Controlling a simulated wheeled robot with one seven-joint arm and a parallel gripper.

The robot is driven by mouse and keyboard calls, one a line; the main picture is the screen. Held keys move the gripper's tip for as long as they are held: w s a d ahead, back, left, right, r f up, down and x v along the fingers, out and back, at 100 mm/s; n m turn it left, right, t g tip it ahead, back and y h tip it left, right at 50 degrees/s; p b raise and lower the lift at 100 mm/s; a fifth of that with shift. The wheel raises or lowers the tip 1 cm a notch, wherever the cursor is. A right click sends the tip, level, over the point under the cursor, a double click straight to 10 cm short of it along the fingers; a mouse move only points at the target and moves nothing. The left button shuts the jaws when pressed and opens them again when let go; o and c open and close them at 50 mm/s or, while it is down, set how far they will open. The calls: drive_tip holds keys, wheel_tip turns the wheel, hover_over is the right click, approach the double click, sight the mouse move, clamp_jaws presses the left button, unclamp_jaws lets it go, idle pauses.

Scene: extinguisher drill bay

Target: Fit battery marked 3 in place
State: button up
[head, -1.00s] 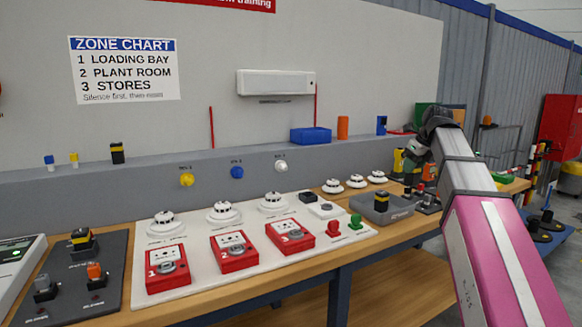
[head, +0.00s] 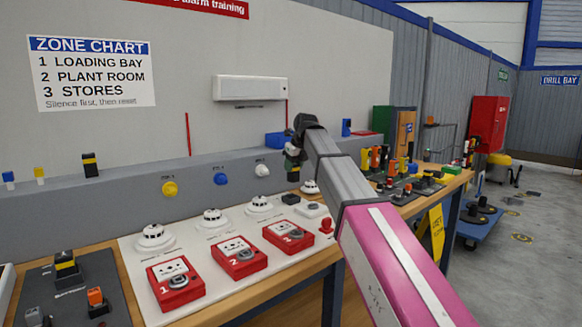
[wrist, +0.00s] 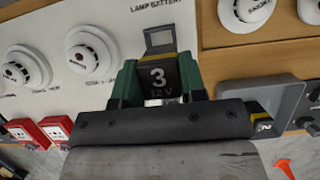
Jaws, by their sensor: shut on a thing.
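The battery marked 3 (wrist: 158,76), dark with "12 V" under the digit, is between the green fingers of my gripper (wrist: 158,84) in the wrist view. In the head view my gripper (head: 293,160) is shut on it above the right end of the white alarm board, and the battery (head: 293,174) hangs below the jaws, apart from the board. A "LAMP BATTERY" label (wrist: 157,6) lies on the board just beyond the battery in the wrist view. A small black box (head: 290,198) sits on the board below my gripper; I cannot tell whether it is a holder.
A grey tray (wrist: 291,98) with a yellow-and-black piece is at the right in the wrist view. White detectors (head: 212,219) and red call points (head: 233,256) line the board. A wall ledge (head: 130,205) runs behind.

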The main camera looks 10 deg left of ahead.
sight(291, 179)
drive_tip(key=shift+a+f, duration=0.15)
drive_tip(key=shift+a, duration=0.35)
drive_tip(key=shift+f, duration=2.6)
drive_tip(key=shift+f, duration=1.55)
idle(0.3)
drive_tip(key=o, duration=1.5)
drive_tip(key=shift+r, duration=0.1)
drive_tip(key=shift+r, duration=3.45)
